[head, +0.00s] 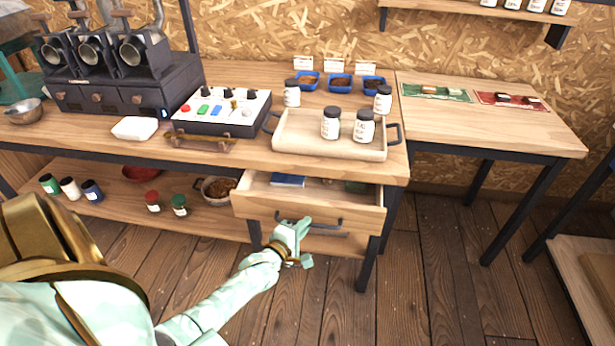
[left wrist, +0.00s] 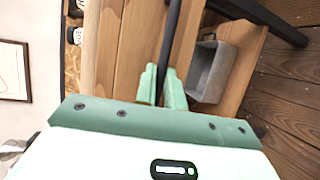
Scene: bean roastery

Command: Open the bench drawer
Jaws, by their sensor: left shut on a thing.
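The bench drawer (head: 350,217) is pulled part way out below the bench top, at the middle of the head view. Its inside shows, with a blue item (head: 287,180) at the left and a dark greenish item (head: 356,187) at the right. The dark bar handle (head: 328,221) runs across its front. My left gripper (head: 296,228) is at the left part of this handle. In the left wrist view its fingers (left wrist: 162,88) are closed around a dark bar (left wrist: 171,40). My right gripper does not show.
On the bench above, a wooden tray (head: 330,154) holds dark-lidded jars. A button panel (head: 222,125) and a white dish (head: 135,128) stand to its left. A dark bench leg (head: 367,265) stands below the drawer. In the wrist view a grey box (left wrist: 212,72) is near the fingers.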

